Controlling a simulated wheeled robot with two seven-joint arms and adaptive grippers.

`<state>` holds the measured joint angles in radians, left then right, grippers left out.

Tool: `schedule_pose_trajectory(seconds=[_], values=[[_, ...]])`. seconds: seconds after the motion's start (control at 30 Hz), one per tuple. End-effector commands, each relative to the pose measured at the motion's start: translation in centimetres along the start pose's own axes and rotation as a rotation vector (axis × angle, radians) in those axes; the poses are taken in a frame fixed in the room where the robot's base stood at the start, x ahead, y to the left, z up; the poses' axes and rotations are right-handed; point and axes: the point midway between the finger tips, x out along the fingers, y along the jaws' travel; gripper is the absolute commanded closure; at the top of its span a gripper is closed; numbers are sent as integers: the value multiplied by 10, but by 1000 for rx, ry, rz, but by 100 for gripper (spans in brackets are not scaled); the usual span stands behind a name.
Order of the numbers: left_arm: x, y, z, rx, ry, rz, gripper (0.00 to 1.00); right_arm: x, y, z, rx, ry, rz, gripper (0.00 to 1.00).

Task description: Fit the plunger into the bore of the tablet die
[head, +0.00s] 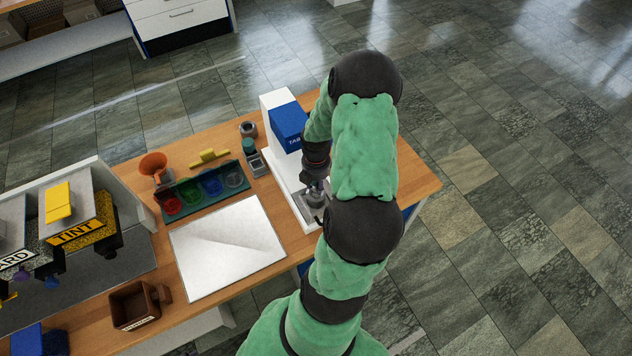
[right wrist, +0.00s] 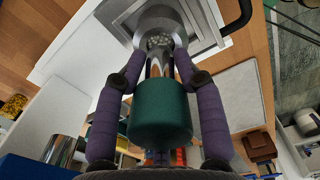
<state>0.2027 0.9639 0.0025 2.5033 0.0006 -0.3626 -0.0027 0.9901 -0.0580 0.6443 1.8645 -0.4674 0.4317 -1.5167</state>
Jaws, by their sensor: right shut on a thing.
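My right gripper (right wrist: 160,85) is shut on the plunger, with one purple finger on each side. The plunger has a dark green cap (right wrist: 160,118) and a shiny metal shaft. The tablet die (right wrist: 160,18) is a grey metal cylinder on the press base, and pale grains show in its bore. The shaft end is at the bore opening in the right wrist view; I cannot tell whether it is inside or just above. In the head view the right gripper (head: 316,178) points down over the die (head: 312,200), and the plunger is mostly hidden. My left gripper is not in view.
The white press (head: 280,100) with a blue panel stands behind the die. A teal-topped item (head: 249,147), a rack of coloured cups (head: 205,190), an orange funnel (head: 153,165) and a white board (head: 230,250) lie left. A brown box (head: 133,308) is nearer.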

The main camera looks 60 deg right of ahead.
Motion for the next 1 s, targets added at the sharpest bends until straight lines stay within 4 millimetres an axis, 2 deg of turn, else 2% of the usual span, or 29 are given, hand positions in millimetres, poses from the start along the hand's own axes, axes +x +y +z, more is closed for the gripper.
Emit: schedule_pose_trajectory(seconds=[0.2,1.0], values=[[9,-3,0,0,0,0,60,12,0,0,1,0,1,100],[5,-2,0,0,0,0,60,12,0,0,2,0,0,100]])
